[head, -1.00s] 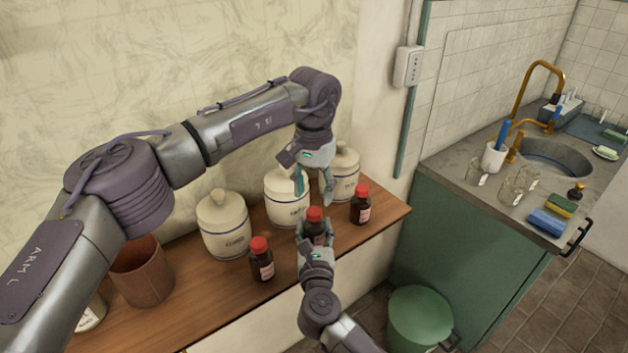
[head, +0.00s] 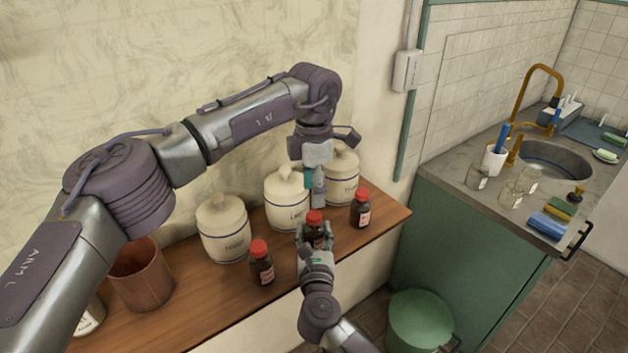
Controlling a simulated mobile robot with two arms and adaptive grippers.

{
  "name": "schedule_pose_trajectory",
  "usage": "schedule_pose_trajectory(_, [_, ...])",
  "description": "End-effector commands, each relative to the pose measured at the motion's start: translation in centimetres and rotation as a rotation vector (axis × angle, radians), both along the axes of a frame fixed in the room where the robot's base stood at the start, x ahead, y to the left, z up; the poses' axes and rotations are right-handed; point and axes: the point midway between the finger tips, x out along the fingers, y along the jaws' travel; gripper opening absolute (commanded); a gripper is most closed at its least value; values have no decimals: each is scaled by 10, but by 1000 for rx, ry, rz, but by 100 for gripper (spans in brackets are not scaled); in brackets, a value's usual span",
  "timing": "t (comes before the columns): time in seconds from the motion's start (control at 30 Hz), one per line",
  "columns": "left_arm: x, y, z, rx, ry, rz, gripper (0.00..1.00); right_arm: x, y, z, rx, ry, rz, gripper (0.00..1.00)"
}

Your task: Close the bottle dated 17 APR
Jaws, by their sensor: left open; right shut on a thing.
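Three dark brown bottles with red caps stand on the wooden shelf: a left bottle (head: 262,268), a middle bottle (head: 315,232) and a right bottle (head: 360,213). Their label dates are too small to read. My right gripper (head: 315,240) is shut on the middle bottle, around its body from the front. That bottle's red cap (head: 314,216) shows above the fingers; whether it is tight I cannot tell. My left gripper (head: 317,200) points down just above this cap, open and empty. Its fingers are seen nearly edge-on.
The shelf (head: 215,310) also holds white lidded jars (head: 223,228), (head: 287,200) and (head: 344,177) behind the bottles, and a brown pot (head: 142,275) at left. A green bin (head: 420,318) stands below. The sink counter (head: 450,165) is at right.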

Motion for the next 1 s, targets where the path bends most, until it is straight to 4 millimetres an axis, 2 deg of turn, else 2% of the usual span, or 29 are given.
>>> schedule_pose_trajectory(0.1, [0,0,2,0,0,269,54,0,0,0,0,-1,0,0])
schedule_pose_trajectory(1.0, [0,-1,14,-1,1,2305,54,0,0,0,0,-1,0,0])
